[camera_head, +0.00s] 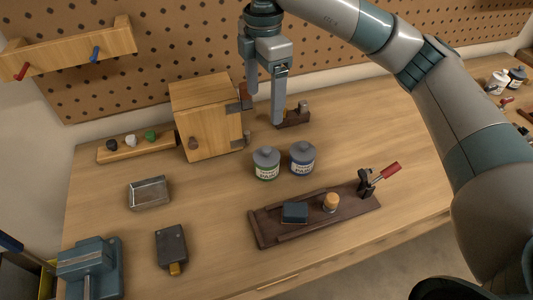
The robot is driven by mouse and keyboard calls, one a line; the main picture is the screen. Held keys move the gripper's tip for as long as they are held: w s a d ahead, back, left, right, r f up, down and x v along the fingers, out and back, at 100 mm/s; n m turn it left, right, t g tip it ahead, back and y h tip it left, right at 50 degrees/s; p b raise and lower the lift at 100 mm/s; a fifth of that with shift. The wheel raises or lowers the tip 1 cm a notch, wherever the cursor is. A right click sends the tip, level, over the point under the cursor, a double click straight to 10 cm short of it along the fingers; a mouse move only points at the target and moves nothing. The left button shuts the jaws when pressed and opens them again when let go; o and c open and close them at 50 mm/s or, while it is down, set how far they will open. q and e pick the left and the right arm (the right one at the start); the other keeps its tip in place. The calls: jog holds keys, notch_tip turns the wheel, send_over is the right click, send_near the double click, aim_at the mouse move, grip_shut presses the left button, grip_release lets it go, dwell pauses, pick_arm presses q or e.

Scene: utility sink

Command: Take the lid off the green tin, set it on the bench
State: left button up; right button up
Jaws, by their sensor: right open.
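The green tin (267,172) stands upright on the bench (215,225), with a grey lid (266,156) on top of it. A similar tin with a blue band (302,166) and a grey lid stands just to its right. My right gripper (264,108) hangs above and behind the tins, fingers pointing down. Its two fingers are apart with nothing between them. My left gripper is not in view.
A wooden cabinet (206,120) stands behind and left of the tins. A dark wooden board (262,229) with a blue block and a red-handled clamp (379,176) lies in front. A metal tray (150,194) sits left. Bare bench lies between the tray and board.

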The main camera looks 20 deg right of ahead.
jog(key=f, duration=0.2)
jog(key=p, duration=0.3)
send_over(265, 149)
notch_tip(265, 149, down, 9)
jog(key=shift+s, duration=0.1)
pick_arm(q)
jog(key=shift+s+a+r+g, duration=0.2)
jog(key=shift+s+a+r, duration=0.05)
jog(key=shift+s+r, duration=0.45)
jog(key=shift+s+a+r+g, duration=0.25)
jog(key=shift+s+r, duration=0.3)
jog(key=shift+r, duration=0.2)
pick_arm(e)
jog(key=shift+a+f, duration=0.1)
jog(key=shift+f, duration=0.3)
jog(key=shift+f+p, duration=0.5)
jog(key=shift+p, duration=0.25)
jog(key=f+p, duration=0.1)
jog(key=f, duration=0.2)
jog(key=shift+d+p, duration=0.2)
jog(key=shift+p, duration=0.15)
jog(key=shift+f, duration=0.6)
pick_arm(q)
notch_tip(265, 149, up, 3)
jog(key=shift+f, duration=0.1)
